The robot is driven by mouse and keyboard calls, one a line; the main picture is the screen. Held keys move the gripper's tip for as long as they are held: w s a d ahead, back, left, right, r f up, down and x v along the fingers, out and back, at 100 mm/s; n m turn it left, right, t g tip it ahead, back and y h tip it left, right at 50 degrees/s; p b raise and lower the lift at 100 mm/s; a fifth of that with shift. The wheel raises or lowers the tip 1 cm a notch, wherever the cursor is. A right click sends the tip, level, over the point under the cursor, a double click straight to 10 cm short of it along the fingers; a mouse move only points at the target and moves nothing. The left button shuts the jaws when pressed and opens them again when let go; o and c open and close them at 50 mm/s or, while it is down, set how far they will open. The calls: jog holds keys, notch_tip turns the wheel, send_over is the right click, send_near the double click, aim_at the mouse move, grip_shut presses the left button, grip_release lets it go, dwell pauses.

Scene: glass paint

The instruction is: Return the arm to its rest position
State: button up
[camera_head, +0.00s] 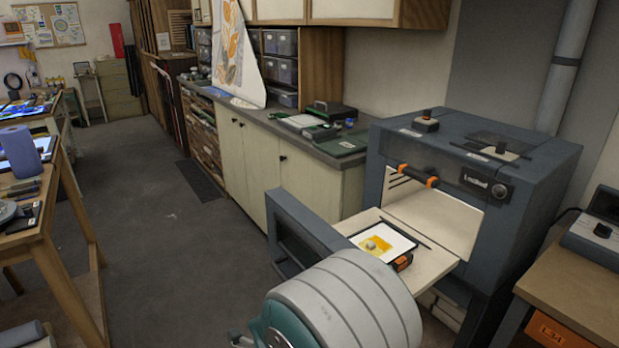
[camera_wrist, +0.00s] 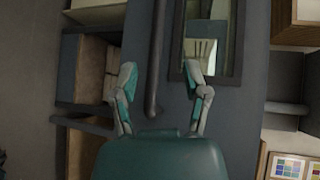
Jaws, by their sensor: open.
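My arm (camera_head: 338,303) shows at the bottom middle of the head view as white segments with a teal joint. My gripper (camera_wrist: 162,82) shows in the wrist view with its two grey and teal fingers spread apart and nothing between them. In the head view the fingers are not clearly visible. Behind the fingers the wrist view shows a dark grey surface and a vertical dark bar (camera_wrist: 154,60).
A grey-blue kiln (camera_head: 475,180) stands right, its door lowered and a tray (camera_head: 405,234) with a yellow-patterned piece on the shelf before it. A counter (camera_head: 300,148) runs along the wall. A wooden table (camera_head: 45,225) stands left. The floor between is clear.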

jog(key=s+d+r+n+g+y, duration=0.2)
jog(key=d+r+n, duration=0.25)
jog(key=r, duration=0.25)
jog(key=s+d+r+n+g+y, duration=0.2)
jog(key=d+r+n+g+y, duration=0.1)
jog(key=r+n, duration=0.3)
jog(key=s+d+r+n+g+h, duration=0.1)
jog(key=s+d+r+n+g, duration=0.1)
jog(key=s+d+n, duration=0.2)
jog(key=s+d+r+n+g+h, duration=0.2)
jog(key=s+d+n, duration=0.3)
jog(key=s+d, duration=0.5)
jog(key=s, duration=0.5)
jog(key=shift+r+g+h, duration=0.2)
jog(key=shift+g+h, duration=0.1)
jog(key=shift+w+d, duration=0.1)
jog(key=shift+d, duration=0.05)
